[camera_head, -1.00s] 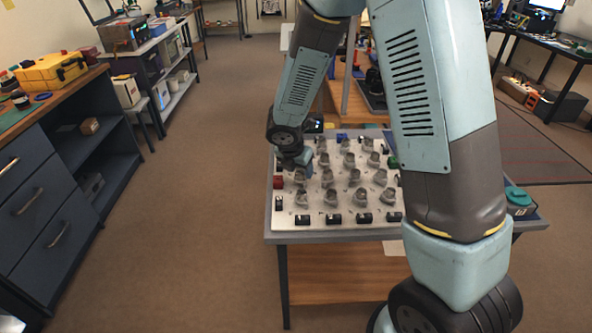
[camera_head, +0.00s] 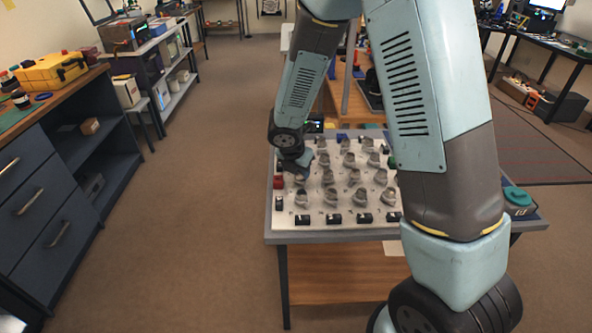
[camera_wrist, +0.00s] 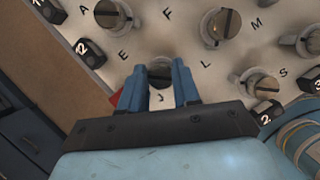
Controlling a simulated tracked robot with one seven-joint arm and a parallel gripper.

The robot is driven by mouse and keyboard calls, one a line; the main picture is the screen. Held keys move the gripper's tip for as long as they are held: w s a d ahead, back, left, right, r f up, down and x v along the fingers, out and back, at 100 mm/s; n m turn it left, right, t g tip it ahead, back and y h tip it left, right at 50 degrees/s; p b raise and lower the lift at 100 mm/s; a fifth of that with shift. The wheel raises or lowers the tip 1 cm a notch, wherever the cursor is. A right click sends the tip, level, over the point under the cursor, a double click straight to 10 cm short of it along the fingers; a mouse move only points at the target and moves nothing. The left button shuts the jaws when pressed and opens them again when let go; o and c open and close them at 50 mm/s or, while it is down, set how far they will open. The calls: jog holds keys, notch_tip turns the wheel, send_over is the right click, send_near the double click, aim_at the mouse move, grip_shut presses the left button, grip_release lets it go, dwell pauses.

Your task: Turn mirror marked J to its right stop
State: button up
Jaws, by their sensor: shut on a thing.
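The mirror marked J (camera_wrist: 161,76) is a round knob just above its letter J in the wrist view, shaded and partly covered by my fingers. My gripper (camera_wrist: 160,82) has its two blue fingers around this knob, one on each side, and is shut on it. In the head view my gripper (camera_head: 302,166) is at the left side of the board, and it hides the mirror there. The way the mirror's face points cannot be told.
The pale board (camera_head: 310,212) stands on a grey-edged table and carries rows of similar mirrors. The mirrors by E (camera_wrist: 110,14), F and L (camera_wrist: 222,22) and S (camera_wrist: 262,85) stand near my fingers. Black numbered blocks (camera_wrist: 90,52) line the board's edges. A red block (camera_head: 279,182) sits at the left edge.

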jog(key=shift+a, duration=0.4)
jog(key=shift+d, duration=0.15)
jog(key=shift+c, duration=0.2)
jog(key=shift+m, duration=0.4)
jog(key=shift+w+m+g+h, duration=0.1)
jog(key=shift+m+g+h, duration=0.3)
jog(key=shift+m, duration=0.6)
jog(key=m+g, duration=0.1)
jog(key=m, duration=0.2)
jog(key=m+g+h, duration=0.1)
jog(key=m, duration=0.2)
jog(key=shift+w+r+m, duration=0.1)
jog(key=shift+w+m, duration=0.05)
jog(key=shift+m, duration=0.15)
jog(key=m+g, duration=0.2)
jog(key=m, duration=0.2)
jog(key=shift+w, duration=0.1)
jog(key=m+g, duration=0.1)
jog(key=m, duration=0.3)
jog(key=shift+d, duration=0.1)
jog(key=shift+m+g, duration=0.3)
jog(key=shift+m, duration=0.1)
